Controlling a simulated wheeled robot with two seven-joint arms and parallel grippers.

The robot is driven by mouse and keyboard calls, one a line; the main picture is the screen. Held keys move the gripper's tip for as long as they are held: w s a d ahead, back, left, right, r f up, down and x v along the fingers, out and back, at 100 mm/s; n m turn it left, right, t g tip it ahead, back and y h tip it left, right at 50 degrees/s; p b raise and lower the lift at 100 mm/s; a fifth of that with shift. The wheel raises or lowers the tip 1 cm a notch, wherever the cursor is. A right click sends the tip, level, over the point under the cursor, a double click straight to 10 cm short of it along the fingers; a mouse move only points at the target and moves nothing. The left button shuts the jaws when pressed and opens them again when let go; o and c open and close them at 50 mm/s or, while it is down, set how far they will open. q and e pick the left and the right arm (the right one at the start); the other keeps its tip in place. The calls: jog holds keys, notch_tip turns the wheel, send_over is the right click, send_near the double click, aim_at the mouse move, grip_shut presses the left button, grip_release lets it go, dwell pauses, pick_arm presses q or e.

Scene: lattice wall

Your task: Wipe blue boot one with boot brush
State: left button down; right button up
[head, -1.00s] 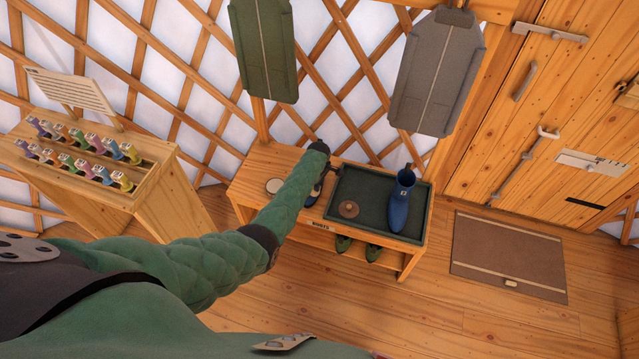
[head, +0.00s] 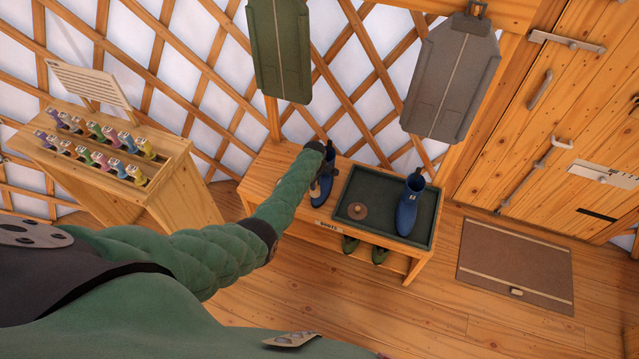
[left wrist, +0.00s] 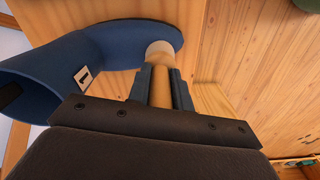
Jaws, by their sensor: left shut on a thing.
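Blue boot one (head: 322,188) stands on the left part of the bench, partly behind my left forearm. In the left wrist view the boot (left wrist: 105,50) shows a white tag marked 1. My left gripper (head: 328,152) is at the boot in the head view. In the left wrist view my left gripper (left wrist: 161,92) is shut on a wooden handle, which I take as the boot brush (left wrist: 161,84). Its pale round end lies at the boot's edge; I cannot tell whether they touch. My right gripper is out of view.
A second blue boot (head: 410,203) stands in the dark green tray (head: 385,233) with a brown round object (head: 358,211). Green footwear (head: 379,253) sits on the lower shelf. Bags (head: 452,80) hang above.

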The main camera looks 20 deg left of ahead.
pick_arm(q)
jog(key=shift+s+a+f, duration=0.55)
jog(key=shift+a+f, duration=0.1)
jog(key=shift+w+d+r, duration=0.1)
jog(key=shift+w+d, duration=0.05)
jog(key=shift+d, duration=0.8)
jog(key=shift+w+d+f, duration=0.1)
jog(key=shift+w+d, duration=0.1)
jog(key=shift+d, duration=0.7)
jog(key=shift+w+d+r, duration=0.1)
jog(key=shift+w+d, duration=0.05)
jog(key=shift+d, duration=0.8)
jog(key=r+p, duration=0.3)
jog(key=shift+w+a, duration=0.15)
jog(key=shift+w, duration=0.2)
notch_tip(320, 180, up, 2)
jog(key=shift+w+a+r+p, duration=0.15)
jog(key=shift+r+p, duration=0.1)
jog(key=shift+p, duration=0.55)
